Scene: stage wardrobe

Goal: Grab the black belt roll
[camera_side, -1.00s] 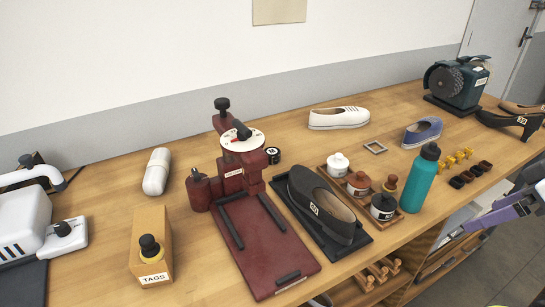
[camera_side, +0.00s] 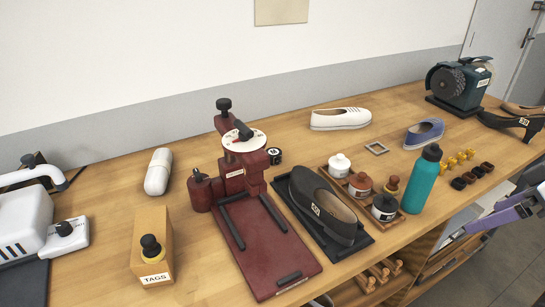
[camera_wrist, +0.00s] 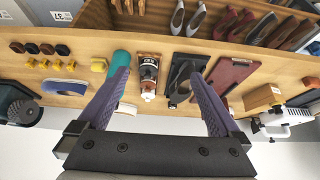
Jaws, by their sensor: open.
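A small black roll (camera_side: 275,157) with a pale label stands beside the dark red press, behind the black shoe's tray. It looks like the belt roll, though I cannot be certain. A small dark round thing (camera_wrist: 172,105) in the wrist view may be the same roll. Several short dark brown and black pieces (camera_side: 478,174) lie in a row at the right of the bench; they also show in the wrist view (camera_wrist: 47,49). My gripper (camera_wrist: 158,72) has purple fingers, open and empty. In the side view it (camera_side: 490,216) hangs at the right, away from the roll.
The dark red press (camera_side: 262,245), black shoe (camera_side: 325,207), jar tray (camera_side: 333,178) and teal bottle (camera_side: 421,178) crowd the bench middle. Yellow pieces (camera_side: 460,159) lie near the dark row. A white shoe (camera_side: 340,119) and grinder (camera_side: 458,82) stand farther back. Bare wood lies between them.

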